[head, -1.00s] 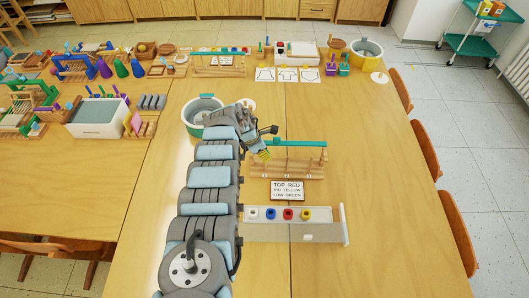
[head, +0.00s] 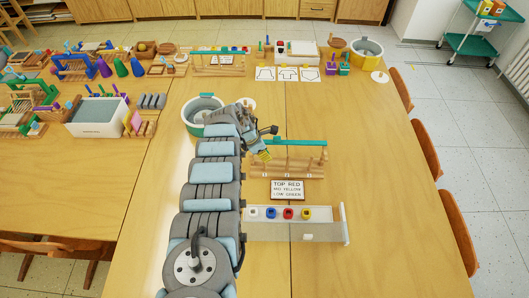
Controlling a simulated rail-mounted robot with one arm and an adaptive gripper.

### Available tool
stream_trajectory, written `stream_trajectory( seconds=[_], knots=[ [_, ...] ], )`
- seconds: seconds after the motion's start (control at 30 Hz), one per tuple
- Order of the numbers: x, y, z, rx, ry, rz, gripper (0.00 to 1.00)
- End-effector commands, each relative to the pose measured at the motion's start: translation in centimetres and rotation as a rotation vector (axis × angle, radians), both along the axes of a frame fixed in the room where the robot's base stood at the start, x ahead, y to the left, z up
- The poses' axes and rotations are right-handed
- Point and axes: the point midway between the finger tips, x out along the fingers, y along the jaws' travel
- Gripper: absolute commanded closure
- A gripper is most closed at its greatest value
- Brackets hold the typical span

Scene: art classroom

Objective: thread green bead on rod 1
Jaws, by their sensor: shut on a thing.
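My gripper (head: 263,151) is shut at the left end of the wooden rod rack (head: 290,170). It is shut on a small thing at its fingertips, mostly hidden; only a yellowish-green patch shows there. I take it for the green bead, since no green bead shows in the bead tray (head: 322,232). The rack has a teal top bar (head: 302,142) and several pale horizontal rods. I cannot tell which is rod 1, or whether the bead touches a rod.
The tray in front holds white, blue, red (head: 288,213) and yellow (head: 306,213) beads. A sign (head: 287,190) stands between rack and tray. The table's right side is clear.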

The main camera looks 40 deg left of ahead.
Motion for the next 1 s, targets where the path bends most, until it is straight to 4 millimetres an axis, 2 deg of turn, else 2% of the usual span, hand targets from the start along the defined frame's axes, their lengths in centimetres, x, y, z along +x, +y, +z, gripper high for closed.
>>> stream_trajectory(
  seconds=[1.0],
  knots=[
    [0.12,-0.06,-0.83,-0.001,-0.001,-0.001,0.79]
  ],
)
